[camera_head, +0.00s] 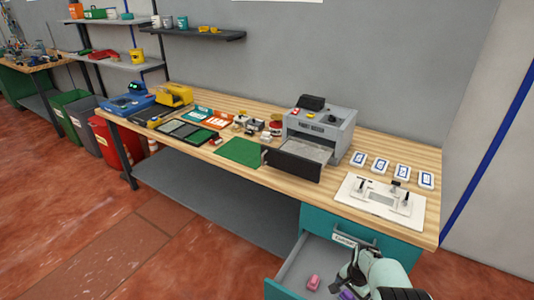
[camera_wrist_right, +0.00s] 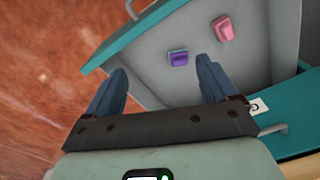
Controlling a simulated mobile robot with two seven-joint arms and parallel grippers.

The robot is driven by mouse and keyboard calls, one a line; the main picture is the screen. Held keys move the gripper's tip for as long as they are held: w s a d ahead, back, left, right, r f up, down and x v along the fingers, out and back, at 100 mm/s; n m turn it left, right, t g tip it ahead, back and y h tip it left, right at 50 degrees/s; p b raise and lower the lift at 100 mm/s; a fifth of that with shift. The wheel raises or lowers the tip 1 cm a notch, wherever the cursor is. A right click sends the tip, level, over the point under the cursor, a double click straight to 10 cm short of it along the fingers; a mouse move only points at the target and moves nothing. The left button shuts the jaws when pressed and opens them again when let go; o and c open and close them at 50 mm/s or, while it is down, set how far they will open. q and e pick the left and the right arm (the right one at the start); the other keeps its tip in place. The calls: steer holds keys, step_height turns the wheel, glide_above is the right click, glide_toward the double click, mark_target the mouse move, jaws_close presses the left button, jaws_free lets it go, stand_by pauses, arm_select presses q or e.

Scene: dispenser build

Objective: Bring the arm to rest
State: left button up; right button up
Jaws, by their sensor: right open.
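My right gripper (camera_head: 352,272) is over the open teal drawer (camera_head: 290,270) at the bottom right of the head view. In the right wrist view the gripper (camera_wrist_right: 162,66) has its two blue fingers wide apart, with nothing between them. A purple piece (camera_wrist_right: 178,58) and a pink piece (camera_wrist_right: 223,28) lie on the grey drawer floor, apart from each other. In the head view the pink piece (camera_head: 313,283) is clear, and the purple piece (camera_head: 347,294) is partly hidden by my gripper. My left gripper is not in view.
Above the drawer is a wooden workbench (camera_head: 350,190) with a grey machine (camera_head: 320,130), a white fixture plate (camera_head: 380,201), several blue-marked cards (camera_head: 380,166) and a green mat (camera_head: 240,152). The red floor left of the drawer is clear.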

steer(key=s+a+f+n+g+y, duration=0.1)
steer(key=s+a+f+n+g, duration=0.2)
steer(key=s+f, duration=1.45)
steer(key=s+a+n+t+y, duration=0.1)
steer(key=s+a+n, duration=0.1)
steer(key=s+a, duration=0.55)
steer(key=s+a+n+y, duration=0.2)
steer(key=s+a, duration=0.2)
steer(key=s, duration=0.6)
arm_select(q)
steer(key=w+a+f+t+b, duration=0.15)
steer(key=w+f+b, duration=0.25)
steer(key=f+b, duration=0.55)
arm_select(e)
steer(key=w+d+f+t, duration=0.15)
steer(key=w+f, duration=0.25)
steer(key=f, duration=0.5)
arm_select(q)
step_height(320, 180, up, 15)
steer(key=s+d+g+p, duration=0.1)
steer(key=p, duration=1.3)
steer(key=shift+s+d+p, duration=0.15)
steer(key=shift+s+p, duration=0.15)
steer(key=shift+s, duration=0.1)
arm_select(e)
step_height(320, 180, up, 15)
steer(key=s+a, duration=0.1)
steer(key=shift+s+f+g, duration=0.2)
steer(key=shift+g, duration=0.25)
